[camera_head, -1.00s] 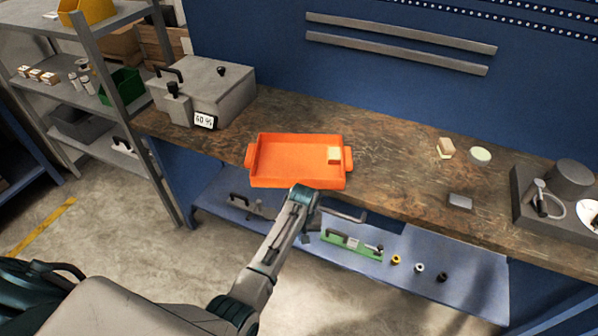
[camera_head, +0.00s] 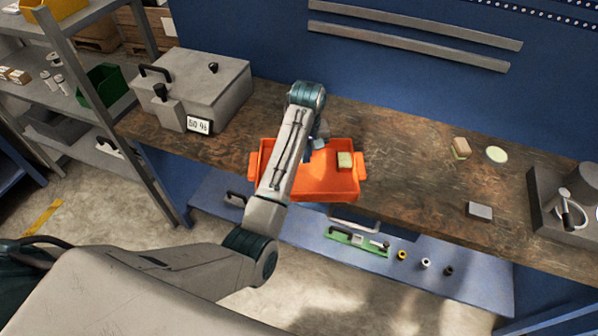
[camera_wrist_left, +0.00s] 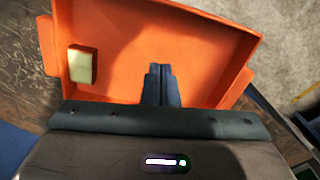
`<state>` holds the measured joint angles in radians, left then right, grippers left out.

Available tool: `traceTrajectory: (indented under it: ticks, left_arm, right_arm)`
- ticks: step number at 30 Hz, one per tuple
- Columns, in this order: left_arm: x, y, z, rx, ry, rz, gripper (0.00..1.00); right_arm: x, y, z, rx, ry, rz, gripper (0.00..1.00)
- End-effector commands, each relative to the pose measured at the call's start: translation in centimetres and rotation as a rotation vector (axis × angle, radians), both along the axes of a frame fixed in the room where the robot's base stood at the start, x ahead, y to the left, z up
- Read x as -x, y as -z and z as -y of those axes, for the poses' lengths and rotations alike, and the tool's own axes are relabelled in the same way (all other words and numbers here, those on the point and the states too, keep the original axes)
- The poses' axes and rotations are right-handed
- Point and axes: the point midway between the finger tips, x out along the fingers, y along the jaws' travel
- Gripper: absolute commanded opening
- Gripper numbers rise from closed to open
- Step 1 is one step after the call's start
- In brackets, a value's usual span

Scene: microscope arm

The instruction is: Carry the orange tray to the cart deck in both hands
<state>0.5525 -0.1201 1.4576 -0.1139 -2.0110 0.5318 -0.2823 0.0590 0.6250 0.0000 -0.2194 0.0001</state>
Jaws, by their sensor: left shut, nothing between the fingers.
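The orange tray (camera_head: 330,183) sits on the workbench near its front edge, with a handle tab at each end. A small pale yellow block (camera_head: 345,160) lies in it towards the right. My left arm reaches across the tray in the head view and hides part of it. My left gripper (camera_head: 318,150) is shut and empty over the tray. In the left wrist view the closed fingers (camera_wrist_left: 160,70) point over the tray (camera_wrist_left: 210,50), with the block (camera_wrist_left: 82,65) to one side. My right gripper is not in view. The cart deck cannot be made out.
A grey metal box (camera_head: 195,90) with a label stands left of the tray on the workbench (camera_head: 410,165). A block, a pale disc (camera_head: 497,154) and a grey box (camera_head: 479,211) lie to the right. A blue lower shelf (camera_head: 300,225) holds small parts. A shelving rack stands at left.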

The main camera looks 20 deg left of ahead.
Motion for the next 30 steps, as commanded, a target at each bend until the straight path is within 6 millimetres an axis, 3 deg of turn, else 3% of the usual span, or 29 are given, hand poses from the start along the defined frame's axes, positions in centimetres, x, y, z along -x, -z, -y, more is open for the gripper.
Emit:
traceTrajectory:
  ticks: [3, 7, 12, 18, 25, 30]
  left_arm:
    - [0.0, 0.6, 0.1, 0.001, 0.001, -0.002, 0.0]
    - [0.1, 2.2, 0.1, 0.001, 0.001, -0.004, 0.0]
    - [0.2, 5.5, 0.1, 0.0, 0.001, -0.007, 0.0]
    - [0.2, 9.8, 0.1, -0.001, 0.001, -0.005, 0.0]
    - [2.7, 9.7, 1.6, 0.002, 0.002, -0.001, 0.0]
    - [3.5, 9.9, 2.1, 0.001, 0.001, 0.001, 0.0]
  right_arm:
    - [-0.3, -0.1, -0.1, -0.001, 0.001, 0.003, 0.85]
    - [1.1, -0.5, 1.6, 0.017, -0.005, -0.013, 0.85]
    - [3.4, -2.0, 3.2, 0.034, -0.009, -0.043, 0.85]
    - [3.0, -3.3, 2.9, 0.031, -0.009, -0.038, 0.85]
    - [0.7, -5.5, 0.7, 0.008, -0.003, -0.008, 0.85]
    - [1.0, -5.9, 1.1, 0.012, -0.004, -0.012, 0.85]
